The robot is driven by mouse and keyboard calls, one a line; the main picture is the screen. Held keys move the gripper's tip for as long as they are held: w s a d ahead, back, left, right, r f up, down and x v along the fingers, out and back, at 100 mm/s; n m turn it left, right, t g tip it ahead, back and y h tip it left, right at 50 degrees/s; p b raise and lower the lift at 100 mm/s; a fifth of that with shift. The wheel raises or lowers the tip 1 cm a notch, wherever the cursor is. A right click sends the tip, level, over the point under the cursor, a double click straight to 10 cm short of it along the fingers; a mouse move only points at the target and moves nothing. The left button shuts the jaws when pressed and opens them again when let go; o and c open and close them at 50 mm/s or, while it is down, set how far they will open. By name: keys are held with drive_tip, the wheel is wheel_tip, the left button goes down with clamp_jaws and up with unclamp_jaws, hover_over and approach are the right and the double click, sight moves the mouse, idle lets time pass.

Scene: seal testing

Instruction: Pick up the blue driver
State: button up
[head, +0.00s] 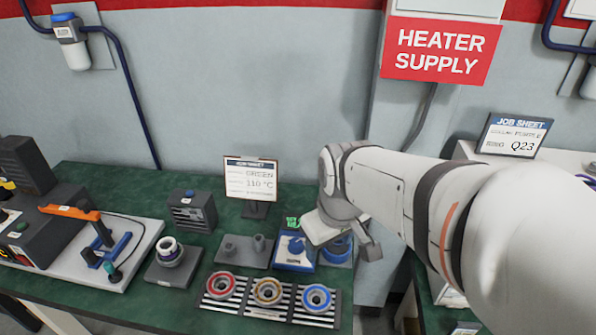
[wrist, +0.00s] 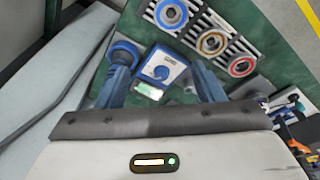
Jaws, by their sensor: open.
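A round blue piece, which looks like the blue driver (head: 338,247), stands on a grey base at the right end of the bench, partly hidden by my gripper. In the wrist view the blue driver (wrist: 126,50) sits by the left fingertip, outside or at the edge of the gap. I cannot tell whether they touch. My gripper (head: 338,238) is open and hangs over this part of the bench. Its two fingers (wrist: 165,72) are spread with nothing held between them.
A blue-edged box with a blue knob (head: 295,252) stands just left of the driver. A striped rack (head: 243,302) with red, orange and blue rings lies in front. A grey fixture (head: 236,249), a job sheet stand (head: 251,180) and an orange-handled press (head: 70,212) are further left.

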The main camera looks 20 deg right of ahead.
drive_tip(key=w+d+f+n+p, duration=0.1)
drive_tip(key=w+d+n+p, duration=0.1)
drive_tip(key=w+n, duration=0.2)
drive_tip(key=w+d+f+n+g+p, duration=0.1)
drive_tip(key=w+d+n+p, duration=0.1)
drive_tip(key=w+n, duration=0.3)
drive_tip(key=w+d+f+n+g+p, duration=0.1)
drive_tip(key=w+d+n+p, duration=0.2)
drive_tip(key=n, duration=0.7)
drive_tip(key=shift+w+d+f, duration=0.2)
drive_tip(key=shift+w+d, duration=0.2)
drive_tip(key=shift+w, duration=0.1)
drive_tip(key=shift+w+d+f, duration=0.2)
drive_tip(key=shift+w+d, duration=0.15)
drive_tip(key=shift+w, duration=0.1)
drive_tip(key=shift+d+f, duration=0.1)
drive_tip(key=shift+f, duration=1.05)
drive_tip(key=shift+w+f+p, duration=0.15)
drive_tip(key=shift+f+p, duration=0.3)
drive_tip(key=shift+f, duration=1)
drive_tip(key=shift+w+f+p, duration=0.15)
drive_tip(key=shift+f+p, duration=0.3)
drive_tip(key=shift+f, duration=1)
drive_tip(key=shift+c, duration=0.4)
drive_tip(key=shift+r, duration=0.1)
drive_tip(key=c, duration=1.1)
